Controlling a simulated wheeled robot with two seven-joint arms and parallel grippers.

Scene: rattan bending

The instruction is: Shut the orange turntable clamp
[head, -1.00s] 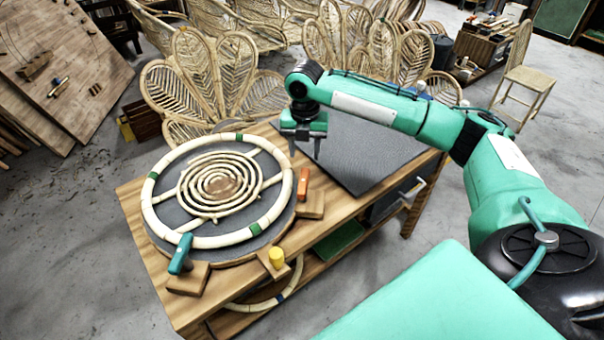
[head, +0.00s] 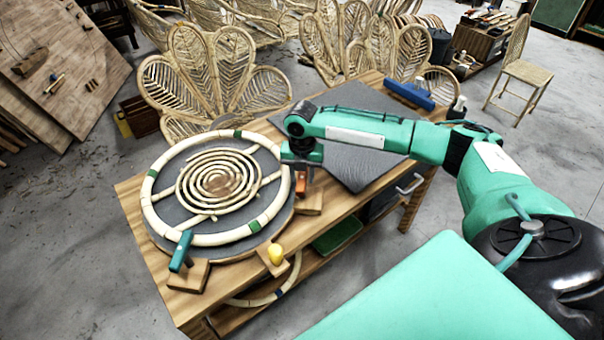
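The orange clamp (head: 300,187) stands upright on a wooden block (head: 310,203) at the right edge of the round turntable (head: 223,252). My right gripper (head: 301,172) is right above the clamp, pointing down, with its fingers at the clamp's upper part. The fingers look apart; whether they touch the clamp cannot be told. A pale rattan ring (head: 152,212) with green bands lies on the turntable around a rattan spiral (head: 222,180). The clamp is beside the ring's right side. My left gripper is not in view.
A teal clamp (head: 181,251) stands at the turntable's front left and a yellow knob (head: 276,253) at its front. A dark mat (head: 365,160) covers the bench's right part. A blue tool (head: 410,95) and a bottle (head: 457,107) are at the far end. Rattan chairs stand behind.

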